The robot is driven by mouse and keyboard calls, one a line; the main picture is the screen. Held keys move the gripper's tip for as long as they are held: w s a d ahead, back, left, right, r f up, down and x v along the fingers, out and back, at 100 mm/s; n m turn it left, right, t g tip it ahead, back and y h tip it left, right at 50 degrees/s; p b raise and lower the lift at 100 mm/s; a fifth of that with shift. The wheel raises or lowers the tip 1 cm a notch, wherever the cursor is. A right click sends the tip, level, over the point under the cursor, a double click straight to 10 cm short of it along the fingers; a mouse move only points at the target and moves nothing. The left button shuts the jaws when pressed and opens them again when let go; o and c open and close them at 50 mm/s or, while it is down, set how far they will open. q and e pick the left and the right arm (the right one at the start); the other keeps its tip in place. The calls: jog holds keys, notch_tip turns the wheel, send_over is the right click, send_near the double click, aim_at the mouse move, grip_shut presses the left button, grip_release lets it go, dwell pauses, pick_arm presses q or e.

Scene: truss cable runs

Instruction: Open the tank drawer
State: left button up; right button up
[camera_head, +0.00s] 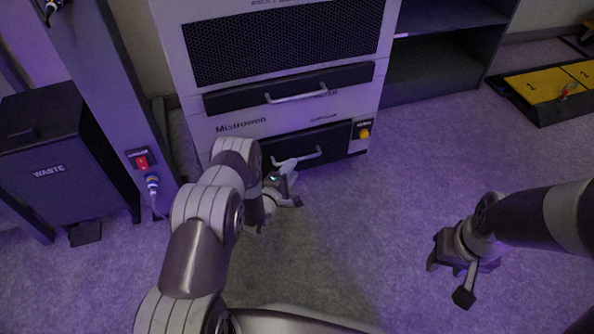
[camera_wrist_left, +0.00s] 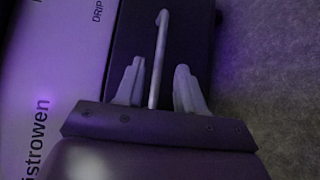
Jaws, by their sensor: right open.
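The lower dark drawer (camera_head: 335,140) of the white Mistrowen cabinet has a pale bar handle (camera_head: 312,156). It looks closed or nearly so; its edge is partly hidden by my left arm. In the left wrist view the dark drawer front (camera_wrist_left: 195,25) shows beside lettering that reads "DRIP". My left gripper (camera_head: 284,172) is at the handle. In the left wrist view its two fingers (camera_wrist_left: 158,88) stand apart on either side of the handle bar (camera_wrist_left: 160,50), with gaps on both sides. My right gripper (camera_head: 450,278) is open and empty above the carpet at the right.
An upper drawer (camera_head: 335,80) with its own handle sits above. A yellow knob (camera_head: 364,133) is right of the lower drawer. A waste bin (camera_head: 60,165) and a post with a red switch (camera_head: 142,162) stand left. A yellow numbered platform (camera_head: 545,88) lies far right. Carpet in front is clear.

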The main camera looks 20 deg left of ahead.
pick_arm(q)
jog(key=b+x, duration=0.1)
jog(key=x, duration=0.3)
jog(key=shift+w+b, duration=0.35)
jog(key=shift+b, duration=0.05)
grip_shut()
pick_arm(e)
notch_tip(320, 180, down, 3)
jog(key=shift+r, duration=0.1)
